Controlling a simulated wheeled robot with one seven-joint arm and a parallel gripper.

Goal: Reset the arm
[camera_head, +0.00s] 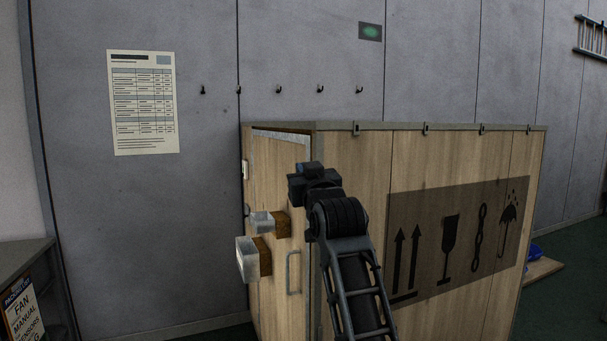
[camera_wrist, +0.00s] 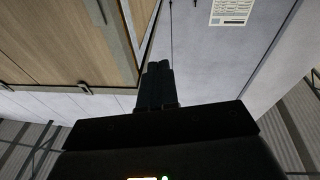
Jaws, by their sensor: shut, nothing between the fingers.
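My arm rises from the bottom of the head view, in front of the near corner of a big wooden crate (camera_head: 355,150). Its dark wrist (camera_head: 315,187) stands just below the crate's top edge in the picture. The fingers are hard to make out there. In the wrist view my gripper (camera_wrist: 158,66) shows as two dark fingers pressed together, empty, against the grey wall. The crate's wooden side (camera_wrist: 65,40) fills the upper left of that view, apart from the fingers.
The crate's door face has a pull handle (camera_head: 293,273) and two metal-and-brown blocks (camera_head: 267,224). Behind is a grey wall (camera_head: 210,230) with a paper sheet (camera_head: 144,102) and several hooks. A dark shelf unit (camera_head: 25,250) stands at left. Above the crate is clear.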

